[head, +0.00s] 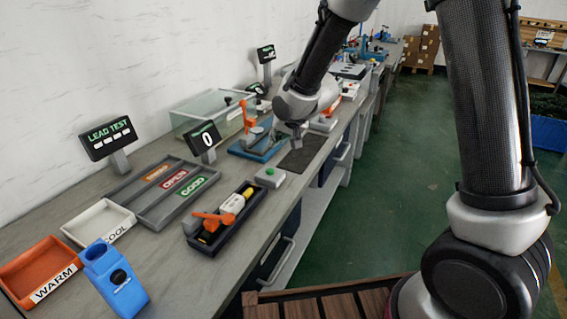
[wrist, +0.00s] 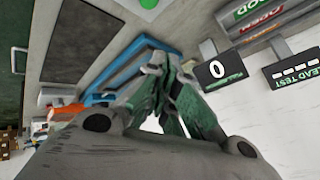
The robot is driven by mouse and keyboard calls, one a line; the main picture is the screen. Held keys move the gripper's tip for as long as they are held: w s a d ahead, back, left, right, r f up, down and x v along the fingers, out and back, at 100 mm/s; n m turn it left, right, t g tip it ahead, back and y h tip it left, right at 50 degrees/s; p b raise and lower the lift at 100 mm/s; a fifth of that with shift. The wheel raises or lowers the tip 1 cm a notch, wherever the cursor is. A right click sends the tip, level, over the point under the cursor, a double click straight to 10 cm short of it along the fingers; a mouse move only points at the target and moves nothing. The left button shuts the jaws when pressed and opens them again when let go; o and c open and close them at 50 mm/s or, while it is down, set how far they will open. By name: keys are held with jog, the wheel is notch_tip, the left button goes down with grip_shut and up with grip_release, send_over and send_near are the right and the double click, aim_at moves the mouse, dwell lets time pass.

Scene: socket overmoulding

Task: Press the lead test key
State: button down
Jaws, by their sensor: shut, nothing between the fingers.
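A small light-grey box with a green key (head: 270,173) sits near the bench's front edge, and the green key also shows at the top of the wrist view (wrist: 148,3). The lead test display (head: 108,137) stands at the back left with a row of white dashes, and it also shows in the wrist view (wrist: 297,72). My gripper (head: 298,143) is shut and empty, above the bench beyond the key box and apart from it. Its closed fingers fill the middle of the wrist view (wrist: 168,82).
A dark fixture (head: 207,247) with an orange lever and white part stands left of the key. Behind it is a grey sorting tray (head: 150,214). A counter display (head: 206,138) reads 0. A blue-based orange clamp (head: 248,122) and dark mat (head: 303,157) lie near my gripper.

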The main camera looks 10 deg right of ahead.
aim_at(273, 169)
jog(key=shift+w+a+r+m+t, duration=0.3)
jog(key=shift+w+a+r+m, duration=0.15)
jog(key=shift+r+m, duration=0.2)
jog(key=shift+f, duration=4.45)
jog(key=shift+f, duration=0.1)
jog(key=shift+f, duration=0.3)
jog(key=shift+f, duration=0.5)
jog(key=shift+r, duration=0.9)
